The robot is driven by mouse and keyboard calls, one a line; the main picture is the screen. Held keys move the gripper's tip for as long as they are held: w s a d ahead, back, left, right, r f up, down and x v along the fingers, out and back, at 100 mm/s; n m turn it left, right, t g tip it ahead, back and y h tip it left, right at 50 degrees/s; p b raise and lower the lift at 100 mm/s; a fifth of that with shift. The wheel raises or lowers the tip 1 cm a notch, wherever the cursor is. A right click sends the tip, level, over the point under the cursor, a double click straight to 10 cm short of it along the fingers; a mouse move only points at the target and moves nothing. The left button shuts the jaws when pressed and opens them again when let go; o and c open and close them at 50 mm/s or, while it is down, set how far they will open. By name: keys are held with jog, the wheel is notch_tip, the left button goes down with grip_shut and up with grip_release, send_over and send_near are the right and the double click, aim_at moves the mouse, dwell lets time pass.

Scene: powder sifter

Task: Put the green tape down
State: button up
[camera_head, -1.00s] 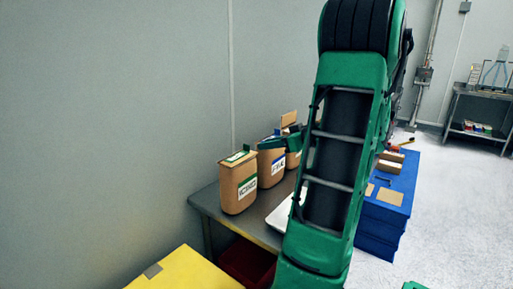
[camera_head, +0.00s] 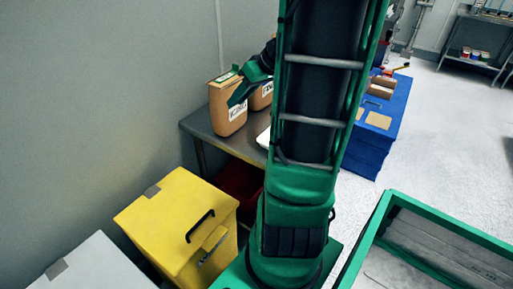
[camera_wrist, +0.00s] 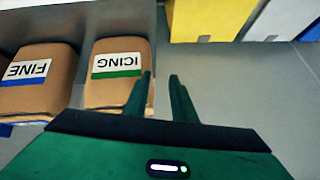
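A brown bag labelled ICING (camera_head: 228,119) stands upright on the grey table; it also shows in the wrist view (camera_wrist: 118,92). A green stripe (camera_wrist: 117,74) runs along its label. A small green strip (camera_head: 227,77) shows at the bag's top edge in the head view. I cannot tell if either is the green tape. My gripper (camera_head: 235,98) is beside the bag's upper right side. In the wrist view its fingers (camera_wrist: 161,77) stand apart with a narrow gap, and nothing shows between them. No separate roll of tape is visible.
A bag labelled FINE (camera_wrist: 38,85) stands beside the ICING bag. A yellow box (camera_head: 172,215) and a white box (camera_head: 92,268) stand on the floor in front of the table (camera_head: 205,134). Blue crates (camera_head: 372,145) are to the right. A green-rimmed tray (camera_head: 440,227) is at lower right.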

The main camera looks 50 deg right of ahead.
jog(key=s+a+f+m+g, duration=0.1)
jog(key=s+a+m+g, duration=0.1)
jog(key=s+a, duration=0.4)
jog(key=s+a+f+m+g+h, duration=0.1)
jog(key=s+a+g, duration=0.4)
jog(key=s, duration=0.6)
jog(key=f+m, duration=0.1)
jog(key=m, duration=0.1)
jog(key=shift+s+a+f+m+h, duration=0.2)
jog(key=shift+a+m+h, duration=0.1)
jog(key=shift+a, duration=0.1)
